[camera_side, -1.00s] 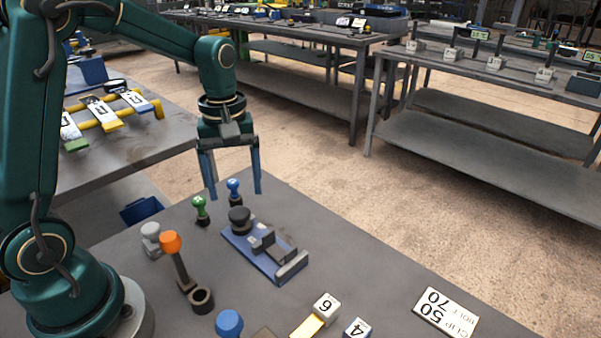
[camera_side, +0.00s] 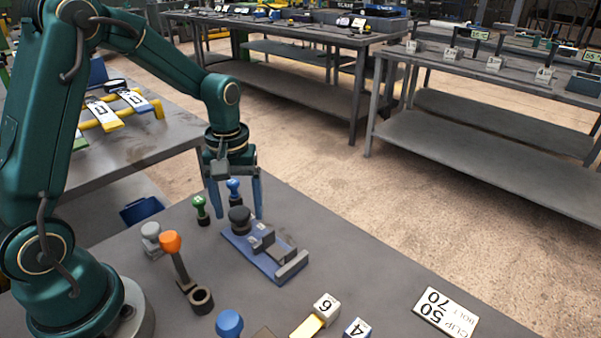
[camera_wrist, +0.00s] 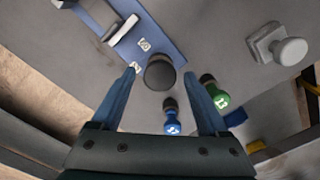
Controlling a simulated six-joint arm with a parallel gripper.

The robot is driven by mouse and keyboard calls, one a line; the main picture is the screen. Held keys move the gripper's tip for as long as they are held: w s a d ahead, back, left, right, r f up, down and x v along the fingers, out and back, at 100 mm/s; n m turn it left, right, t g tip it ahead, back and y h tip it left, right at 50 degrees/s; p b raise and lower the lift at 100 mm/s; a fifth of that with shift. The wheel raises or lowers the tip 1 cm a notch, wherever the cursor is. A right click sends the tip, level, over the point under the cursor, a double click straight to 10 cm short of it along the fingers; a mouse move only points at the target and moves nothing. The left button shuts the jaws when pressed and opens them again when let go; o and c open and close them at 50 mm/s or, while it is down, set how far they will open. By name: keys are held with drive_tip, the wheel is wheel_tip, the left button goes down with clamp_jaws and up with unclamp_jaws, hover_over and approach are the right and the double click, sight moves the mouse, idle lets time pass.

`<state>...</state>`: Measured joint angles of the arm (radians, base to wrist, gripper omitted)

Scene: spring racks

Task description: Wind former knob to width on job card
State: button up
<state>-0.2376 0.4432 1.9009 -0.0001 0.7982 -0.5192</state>
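The former is a blue plate (camera_side: 237,239) with grey jaw blocks (camera_side: 262,239), lying on the near bench in the side view. Its dark round knob (camera_side: 240,217) stands at the plate's left end. My gripper (camera_side: 238,215) is open above the knob, with one blue finger on either side. In the wrist view the knob (camera_wrist: 160,73) shows beyond and between the fingertips, with no contact visible. The job card (camera_side: 444,311) lies at the right of the bench and reads "CLIP 50" and "BOLT 70", upside down in the picture.
A green-topped stamp (camera_side: 201,212) and a blue-topped stamp (camera_side: 233,188) stand close to the knob. A grey knobbed piece (camera_side: 151,237), an orange-handled tool (camera_side: 171,245) and blocks marked 6 (camera_side: 326,307) and 4 (camera_side: 357,328) stand nearer.

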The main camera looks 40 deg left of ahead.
sight(239, 212)
clamp_jaws()
drive_tip(key=shift+n, duration=0.3)
drive_tip(key=shift+o, duration=1.3)
unclamp_jaws()
drive_tip(key=shift+r, duration=2.6)
